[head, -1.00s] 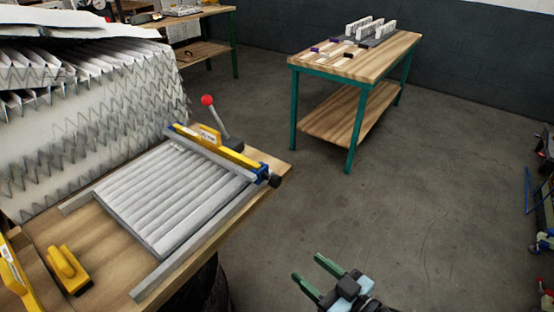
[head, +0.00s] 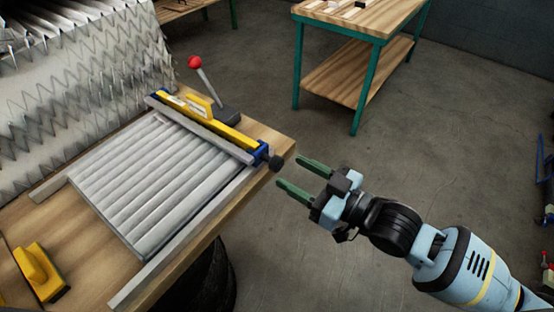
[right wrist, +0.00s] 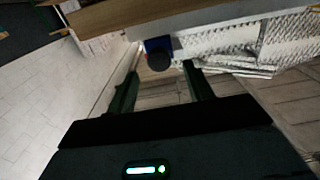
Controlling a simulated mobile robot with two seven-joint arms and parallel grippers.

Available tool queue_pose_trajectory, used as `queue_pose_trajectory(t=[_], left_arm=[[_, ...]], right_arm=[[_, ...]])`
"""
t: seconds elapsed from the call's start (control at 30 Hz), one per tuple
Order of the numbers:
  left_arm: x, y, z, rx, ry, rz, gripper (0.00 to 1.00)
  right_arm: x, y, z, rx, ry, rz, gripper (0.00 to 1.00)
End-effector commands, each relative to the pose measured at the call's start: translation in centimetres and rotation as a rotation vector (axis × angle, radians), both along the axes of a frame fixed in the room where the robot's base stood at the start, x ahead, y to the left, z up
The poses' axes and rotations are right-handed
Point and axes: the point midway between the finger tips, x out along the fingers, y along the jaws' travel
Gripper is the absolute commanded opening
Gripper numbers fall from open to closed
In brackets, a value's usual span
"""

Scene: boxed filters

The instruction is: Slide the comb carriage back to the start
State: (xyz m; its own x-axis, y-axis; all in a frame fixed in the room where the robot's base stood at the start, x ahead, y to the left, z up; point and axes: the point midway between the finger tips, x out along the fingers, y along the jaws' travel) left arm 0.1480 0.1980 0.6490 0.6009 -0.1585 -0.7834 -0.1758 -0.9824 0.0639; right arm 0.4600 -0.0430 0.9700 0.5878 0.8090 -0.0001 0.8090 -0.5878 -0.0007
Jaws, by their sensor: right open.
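The comb carriage (head: 205,125) is a yellow and grey bar with blue ends. It lies across the far end of the pleated filter panel (head: 160,188) on the wooden bench. A black knob (head: 275,162) sticks out at its right end. In the right wrist view the knob (right wrist: 159,62) shows beyond and between the fingertips. My right gripper (head: 308,176) is open and empty, with its green fingers pointing at the knob from the right, a short gap away, out past the bench edge. My left gripper is not in view.
Grey rails (head: 185,240) flank the panel. A red-tipped lever (head: 196,62) stands behind the carriage. A yellow-handled block (head: 40,272) lies at the bench's front left. Pleated material (head: 80,100) rises at the left. A second green-legged table (head: 362,35) stands behind; open floor lies between.

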Motion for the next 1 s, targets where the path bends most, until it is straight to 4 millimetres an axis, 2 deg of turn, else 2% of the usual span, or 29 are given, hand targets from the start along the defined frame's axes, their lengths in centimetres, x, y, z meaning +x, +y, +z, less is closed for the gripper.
queue_pose_trajectory(t=[0.1, 0.3, 0.73, 1.0], left_arm=[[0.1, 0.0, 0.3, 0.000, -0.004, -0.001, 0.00], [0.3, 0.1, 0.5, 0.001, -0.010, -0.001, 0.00], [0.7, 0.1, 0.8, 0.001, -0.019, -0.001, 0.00], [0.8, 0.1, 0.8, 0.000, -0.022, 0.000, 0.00]], right_arm=[[1.2, 1.7, 0.2, 0.002, -0.004, 0.000, 0.52], [2.6, 3.6, 0.1, 0.001, -0.003, 0.001, 0.52], [3.2, 4.4, 0.0, 0.000, -0.001, 0.001, 0.52], [3.1, 4.4, 0.0, -0.001, -0.001, 0.001, 0.16]])
